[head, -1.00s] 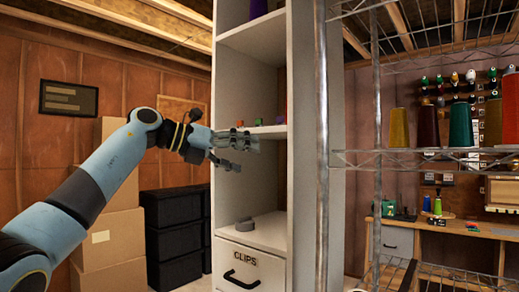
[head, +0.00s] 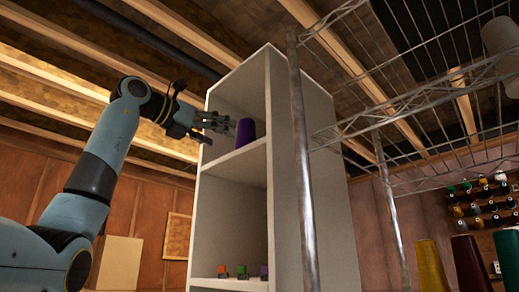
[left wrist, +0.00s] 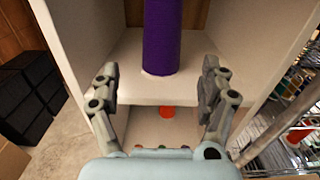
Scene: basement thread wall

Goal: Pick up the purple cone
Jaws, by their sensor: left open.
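The purple cone (head: 245,132) stands upright on the top shelf of the white cabinet in the head view. It also shows in the left wrist view (left wrist: 162,38), upright on the shelf board, its top cut off by the frame. My left gripper (head: 228,124) is raised to the height of that shelf, just left of the cone. In the left wrist view my left gripper (left wrist: 160,88) is open and empty, its fingers apart on either side, with the cone ahead between them and not touched. My right gripper is not in view.
The cabinet's side wall (head: 285,150) and shelf board (head: 235,166) bound the cone's space. A lower shelf holds small coloured items (head: 240,271). A metal wire rack (head: 300,130) stands to the right, with large thread cones (head: 430,265). Black boxes (left wrist: 30,95) sit low on the left.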

